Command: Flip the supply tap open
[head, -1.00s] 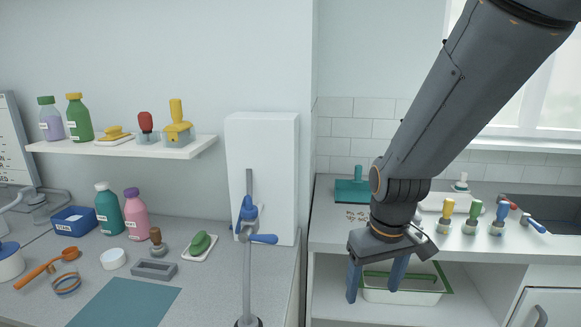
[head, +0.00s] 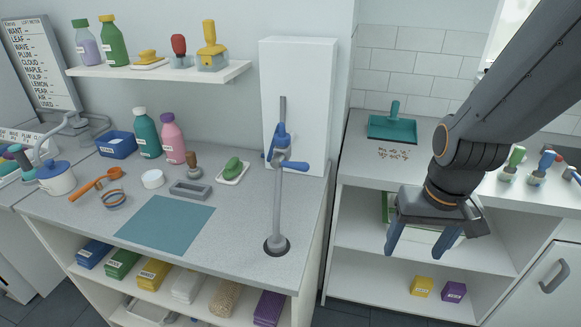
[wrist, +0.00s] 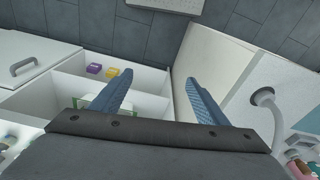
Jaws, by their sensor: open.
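The supply tap (head: 278,195) is a grey upright pipe on a round dark base, standing at the right front of the grey counter. Blue fittings sit near its upper part, and a blue lever (head: 293,166) points out to the right, roughly level. My gripper (head: 422,254) is open and empty, pointing down, well to the right of the tap and in front of the lower shelves. In the wrist view the blue fingers of my gripper (wrist: 160,98) are spread with nothing between them. A grey pipe with a round base (wrist: 264,97) shows at the right there; its lever is not visible.
A white box (head: 310,105) stands behind the tap. A teal mat (head: 165,224) lies on the counter to the left, with bottles and small tools behind it. A wall shelf (head: 160,70) holds bottles and stamps. Open space lies between the tap and my gripper.

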